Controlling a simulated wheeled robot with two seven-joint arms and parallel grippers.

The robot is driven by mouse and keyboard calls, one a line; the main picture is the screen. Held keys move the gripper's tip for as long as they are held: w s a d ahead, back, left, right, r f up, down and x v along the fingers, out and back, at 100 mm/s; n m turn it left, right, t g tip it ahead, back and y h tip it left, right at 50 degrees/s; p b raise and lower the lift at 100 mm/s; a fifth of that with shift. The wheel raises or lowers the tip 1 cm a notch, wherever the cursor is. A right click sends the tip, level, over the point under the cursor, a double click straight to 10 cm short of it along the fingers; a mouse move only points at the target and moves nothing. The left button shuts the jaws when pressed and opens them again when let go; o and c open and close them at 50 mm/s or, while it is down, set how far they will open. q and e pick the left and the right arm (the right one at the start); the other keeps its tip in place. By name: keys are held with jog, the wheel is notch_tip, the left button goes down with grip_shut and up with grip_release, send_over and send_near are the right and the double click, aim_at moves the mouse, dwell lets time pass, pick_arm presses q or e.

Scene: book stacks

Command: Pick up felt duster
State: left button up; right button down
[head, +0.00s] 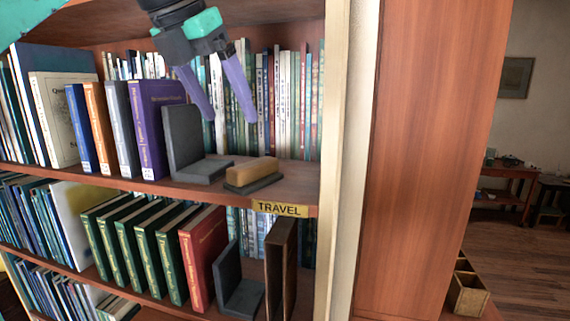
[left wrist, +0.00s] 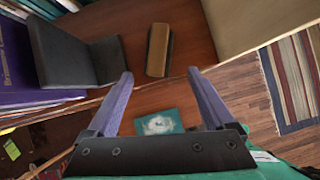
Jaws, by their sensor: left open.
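The felt duster (head: 253,174), a tan block on a dark felt base, lies on the upper shelf near its front edge, just right of the dark grey bookend (head: 184,145). My left gripper (head: 231,119) reaches down from the top with its purple fingers spread and nothing between them. It is above the duster and apart from it. In the left wrist view, the duster (left wrist: 158,50) lies just beyond the gap between the open fingertips (left wrist: 159,73), roughly centred. My right gripper does not show.
A purple book (head: 155,125) and other upright books stand left of the bookend. Pale-spined books (head: 285,100) line the back of the shelf. A cream upright (head: 338,130) bounds the shelf on the right. A TRAVEL label (head: 279,209) is on the shelf edge.

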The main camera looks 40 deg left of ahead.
aim_at(254, 163)
pick_arm(q)
jog(key=x, duration=0.5)
jog(key=s+x, duration=0.1)
jog(key=x, duration=0.1)
jog(key=shift+w+a+f, duration=0.15)
jog(key=shift+f, duration=0.35)
jog(key=w+f+p, duration=0.1)
jog(key=w+f, duration=0.1)
jog(key=w+f+p, duration=0.1)
jog(key=w+f, duration=0.1)
jog(key=w, duration=0.1)
jog(key=shift+a+f, duration=0.1)
jog(key=shift+a, duration=0.1)
jog(key=shift+s+a+f, duration=0.1)
jog(key=shift+s, duration=0.25)
jog(key=shift+c, duration=0.9)
jog(key=c, duration=1.1)
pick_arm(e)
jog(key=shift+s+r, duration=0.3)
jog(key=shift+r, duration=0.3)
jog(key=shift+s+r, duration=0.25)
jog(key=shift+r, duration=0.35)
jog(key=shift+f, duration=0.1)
